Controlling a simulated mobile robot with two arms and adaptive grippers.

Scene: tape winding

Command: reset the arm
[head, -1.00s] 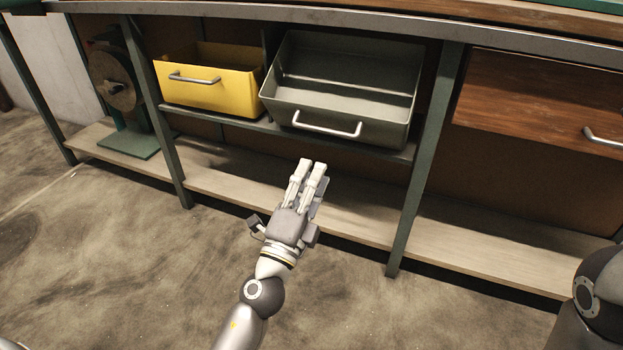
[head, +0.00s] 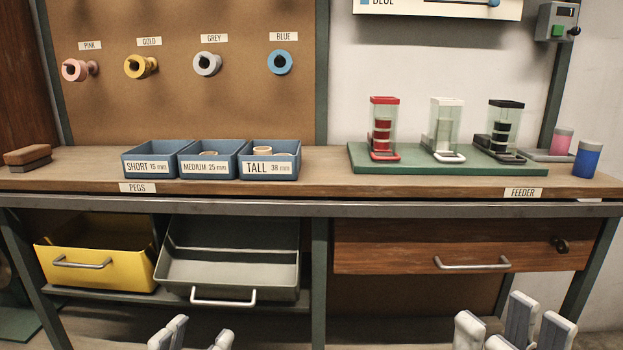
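Only the fingertips of my two grippers show, at the bottom edge of the head view. My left gripper (head: 196,336) is below the grey drawer, with a gap between its pale fingertips. It looks open and empty. My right gripper (head: 512,326) is below the wooden drawer, with its fingertips spread apart and nothing visible between them. The rest of both arms is out of the picture.
Above my grippers are a pulled-out yellow drawer (head: 99,266), a pulled-out grey drawer (head: 231,271) and a shut wooden drawer (head: 420,247). The workbench (head: 325,188) bears blue peg bins (head: 210,171) and a green feeder board (head: 430,168). Spools hang behind.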

